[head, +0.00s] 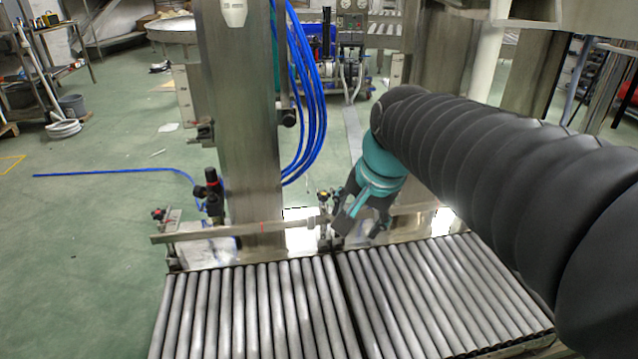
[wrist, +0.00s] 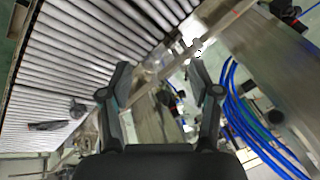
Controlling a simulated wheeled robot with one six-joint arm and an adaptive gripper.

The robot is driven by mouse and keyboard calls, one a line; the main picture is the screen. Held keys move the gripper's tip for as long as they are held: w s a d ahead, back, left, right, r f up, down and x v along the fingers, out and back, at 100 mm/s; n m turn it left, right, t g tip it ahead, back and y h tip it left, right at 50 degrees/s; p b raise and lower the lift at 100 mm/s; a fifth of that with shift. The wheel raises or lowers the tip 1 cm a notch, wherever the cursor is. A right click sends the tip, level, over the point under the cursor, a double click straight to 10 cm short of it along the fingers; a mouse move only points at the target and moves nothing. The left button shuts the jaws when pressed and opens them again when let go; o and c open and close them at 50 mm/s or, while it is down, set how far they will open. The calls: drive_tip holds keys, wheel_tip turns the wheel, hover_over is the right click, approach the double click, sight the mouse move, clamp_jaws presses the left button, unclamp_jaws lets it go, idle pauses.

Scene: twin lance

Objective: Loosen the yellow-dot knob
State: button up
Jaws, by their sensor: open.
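My gripper (head: 358,226) is open and empty, angled down over the metal rail at the back edge of the roller conveyor. In the wrist view its two dark fingers (wrist: 159,78) are spread apart. Small dark knobs on a fitting (head: 323,197) stand just left of the gripper in the head view, apart from its fingers. In the wrist view a small dark part (wrist: 166,97) shows between and beyond the fingers.
The roller conveyor (head: 250,310) fills the front. A metal column (head: 240,120) and blue hoses (head: 305,100) stand left of my arm. A black valve with a red band (head: 211,183) and another small knob (head: 158,214) sit farther left. Open green floor lies at the left.

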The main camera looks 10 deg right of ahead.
drive_tip(key=w+d+r+m+g+y+p, duration=0.1)
drive_tip(key=w+d+m, duration=0.1)
drive_tip(key=w+m, duration=1.05)
drive_tip(key=m+y, duration=0.2)
drive_tip(key=m, duration=0.3)
approach(324, 194)
drive_tip(key=shift+n+g, duration=0.25)
drive_tip(key=shift+g, duration=0.05)
drive_tip(key=x, duration=0.8)
drive_tip(key=shift+w+a, duration=0.1)
drive_tip(key=shift+w, duration=0.3)
drive_tip(key=c, duration=1.2)
